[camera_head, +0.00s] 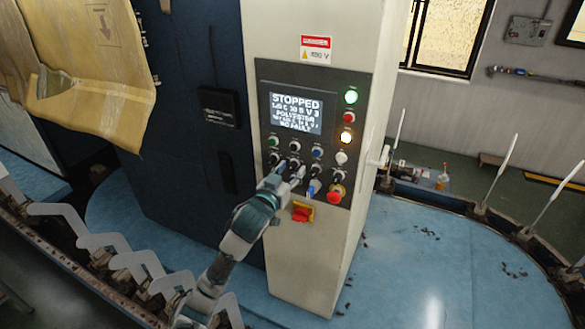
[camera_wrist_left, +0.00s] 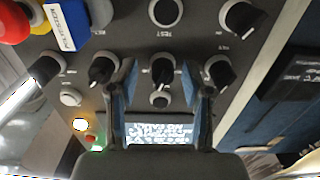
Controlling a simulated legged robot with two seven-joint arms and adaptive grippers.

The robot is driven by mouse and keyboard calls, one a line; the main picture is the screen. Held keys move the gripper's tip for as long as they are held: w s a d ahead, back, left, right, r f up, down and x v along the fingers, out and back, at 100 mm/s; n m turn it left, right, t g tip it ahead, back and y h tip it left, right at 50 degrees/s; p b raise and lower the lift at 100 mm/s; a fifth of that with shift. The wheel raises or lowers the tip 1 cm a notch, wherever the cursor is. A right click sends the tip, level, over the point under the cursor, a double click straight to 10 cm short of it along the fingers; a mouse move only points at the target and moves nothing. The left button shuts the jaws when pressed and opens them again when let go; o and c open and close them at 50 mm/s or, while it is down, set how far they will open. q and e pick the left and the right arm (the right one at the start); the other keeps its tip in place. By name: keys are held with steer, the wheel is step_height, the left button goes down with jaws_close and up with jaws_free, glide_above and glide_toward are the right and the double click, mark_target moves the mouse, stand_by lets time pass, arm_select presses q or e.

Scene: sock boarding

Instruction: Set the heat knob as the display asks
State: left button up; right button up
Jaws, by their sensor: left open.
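The control panel (camera_head: 310,130) is on a cream machine cabinet. Its lit display (camera_head: 296,113) reads STOPPED, with POLYESTER and a no-fault line below; the smaller text is hard to read. It also shows upside down in the left wrist view (camera_wrist_left: 160,133). My left gripper (camera_head: 288,172) is at the lower knobs and partly hides them. In the left wrist view its open fingers (camera_wrist_left: 161,82) stand on either side of a black knob (camera_wrist_left: 162,70); I cannot tell whether they touch it. More black knobs (camera_wrist_left: 104,69) (camera_wrist_left: 219,71) flank it. I cannot read which is the heat knob.
A red-and-yellow switch (camera_head: 302,212) and a red button (camera_head: 336,191) are low on the panel. Green (camera_head: 351,97) and amber (camera_head: 346,137) lamps glow at its right. A brown sheet (camera_head: 75,60) hangs at left. White boards (camera_head: 110,245) stand along the front left.

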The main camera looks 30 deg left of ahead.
arm_select(q)
steer(key=shift+s, duration=0.2)
steer(key=shift+s+r, duration=0.1)
steer(key=shift+c, duration=1.2)
steer(key=shift+a, duration=0.2)
jaws_close()
arm_select(e)
steer(key=shift+s, duration=0.3)
steer(key=shift+a, duration=0.15)
steer(key=shift+w+a, duration=0.15)
steer(key=shift+a, duration=0.05)
